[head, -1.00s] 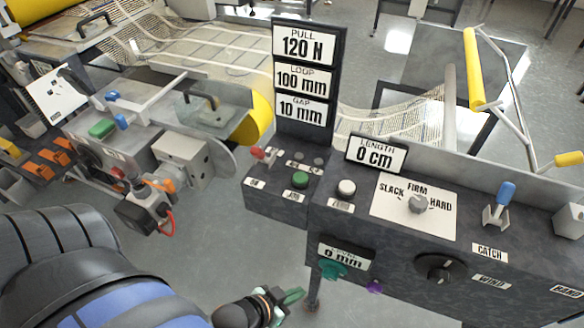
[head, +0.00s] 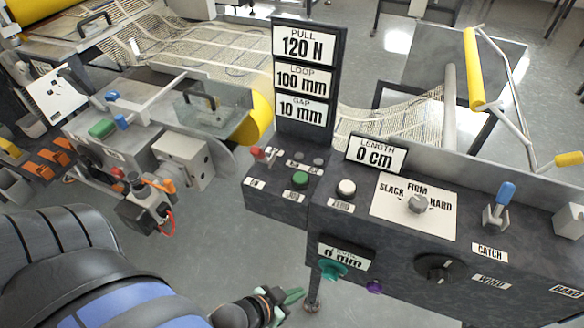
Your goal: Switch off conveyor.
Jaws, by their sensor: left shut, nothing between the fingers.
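The dark speckled control console (head: 470,225) fills the right half of the head view. A small red-tipped lever (head: 259,154) stands on its left, lower section. A green push button (head: 300,179) sits right of the lever, and a white button (head: 346,188) labelled ZERO is further right. The small labels by the lever are too blurred to read surely. My left gripper (head: 294,296) is low in the picture, in front of and below the console's left section. Its green fingers are shut, empty and apart from the console. My right gripper is not in view.
A blue-handled lever (head: 504,194) marked CATCH and a SLACK/FIRM/HARD dial (head: 417,203) are on the console top. A display post (head: 305,85) rises behind. Mesh (head: 225,45) runs behind a machine (head: 150,120) at left. Grey floor is open between machine and console.

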